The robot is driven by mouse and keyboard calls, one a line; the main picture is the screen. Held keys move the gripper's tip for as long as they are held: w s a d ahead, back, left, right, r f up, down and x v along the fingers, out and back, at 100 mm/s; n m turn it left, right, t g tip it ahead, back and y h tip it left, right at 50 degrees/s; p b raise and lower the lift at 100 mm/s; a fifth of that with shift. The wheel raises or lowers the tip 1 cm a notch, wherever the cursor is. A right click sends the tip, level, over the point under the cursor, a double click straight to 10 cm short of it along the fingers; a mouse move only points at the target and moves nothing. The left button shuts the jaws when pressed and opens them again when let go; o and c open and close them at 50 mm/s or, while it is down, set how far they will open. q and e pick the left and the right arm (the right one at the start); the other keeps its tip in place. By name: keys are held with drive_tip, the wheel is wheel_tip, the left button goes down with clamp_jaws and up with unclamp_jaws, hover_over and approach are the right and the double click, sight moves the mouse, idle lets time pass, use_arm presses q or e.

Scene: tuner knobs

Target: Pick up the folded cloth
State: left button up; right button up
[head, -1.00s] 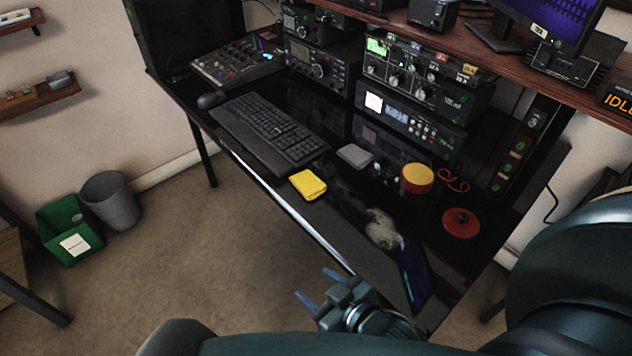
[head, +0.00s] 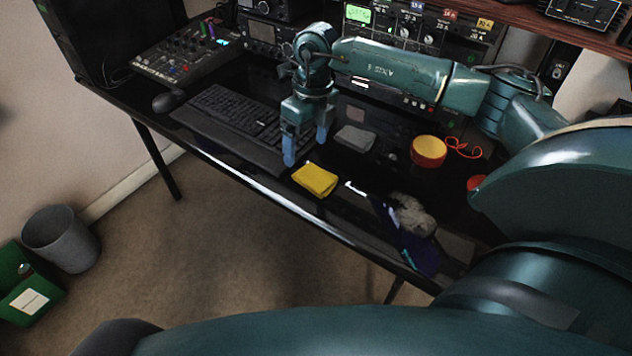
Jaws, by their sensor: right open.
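The folded cloth (head: 315,180) is yellow and lies flat on the black desk (head: 345,204) near its front edge, just right of the keyboard's near end. My right gripper (head: 305,150) points down above the keyboard end, a little behind and left of the cloth. Its blue fingers are apart with nothing between them. It does not appear to touch the cloth. My left gripper is not in view.
The keyboard (head: 228,122) lies left of the cloth. A grey pad (head: 355,138) is behind it, and a yellow-topped red round object (head: 428,151) is farther right. A crumpled grey rag (head: 411,214) lies to the right. Radio equipment lines the back.

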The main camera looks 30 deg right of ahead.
drive_tip(key=d+h, duration=0.1)
drive_tip(key=d, duration=0.3)
hover_over(317, 175)
drive_tip(key=f, duration=0.5)
drive_tip(key=shift+d+f, duration=0.15)
drive_tip(key=shift+d, duration=0.2)
drive_tip(key=shift+a+f, duration=0.1)
drive_tip(key=shift+f, duration=0.85)
drive_tip(key=f, duration=0.4)
drive_tip(key=shift+a+f+p, duration=0.25)
drive_tip(key=shift+f+p, duration=0.05)
drive_tip(key=shift+p, duration=0.1)
drive_tip(key=shift+c, duration=0.5)
drive_tip(key=c, duration=1)
drive_tip(key=shift+o, duration=0.2)
drive_tip(key=shift+r, duration=0.1)
